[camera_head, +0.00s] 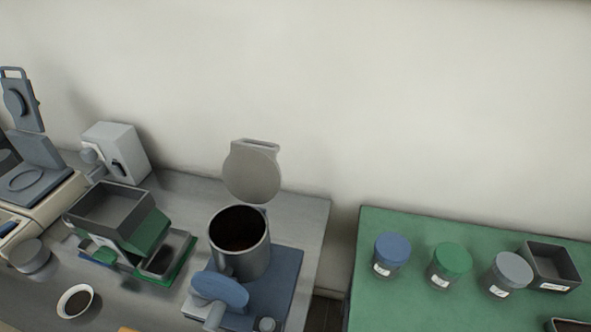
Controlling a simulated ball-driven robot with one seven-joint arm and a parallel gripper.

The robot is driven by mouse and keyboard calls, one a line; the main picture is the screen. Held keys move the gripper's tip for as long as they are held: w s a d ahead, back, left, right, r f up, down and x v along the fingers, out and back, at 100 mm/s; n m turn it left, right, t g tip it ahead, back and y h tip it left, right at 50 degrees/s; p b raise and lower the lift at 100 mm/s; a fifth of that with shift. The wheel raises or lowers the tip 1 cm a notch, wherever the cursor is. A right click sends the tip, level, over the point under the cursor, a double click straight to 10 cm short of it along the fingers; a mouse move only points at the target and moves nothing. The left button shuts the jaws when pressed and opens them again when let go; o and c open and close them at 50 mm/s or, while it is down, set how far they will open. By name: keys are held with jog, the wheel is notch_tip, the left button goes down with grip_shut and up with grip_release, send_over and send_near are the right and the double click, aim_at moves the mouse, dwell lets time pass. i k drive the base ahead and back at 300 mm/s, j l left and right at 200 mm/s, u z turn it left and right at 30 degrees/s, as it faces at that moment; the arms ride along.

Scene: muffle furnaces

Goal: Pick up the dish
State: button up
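A small white dish (75,301) with dark contents sits on the grey bench at the lower left. It stands upright, in front of a green and grey hopper device. My gripper is not in view, so its state and its distance from the dish do not show.
Beside the dish are a round grey lidded container (31,257), the hopper device (112,212) and an open-lidded metal pot (240,243) on a blue base. A green table (403,300) at the right holds several lidded jars and a dark tray (553,265). A gap separates the tables.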

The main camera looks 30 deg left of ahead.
aim_at(75, 302)
jog(key=u, duration=2.05)
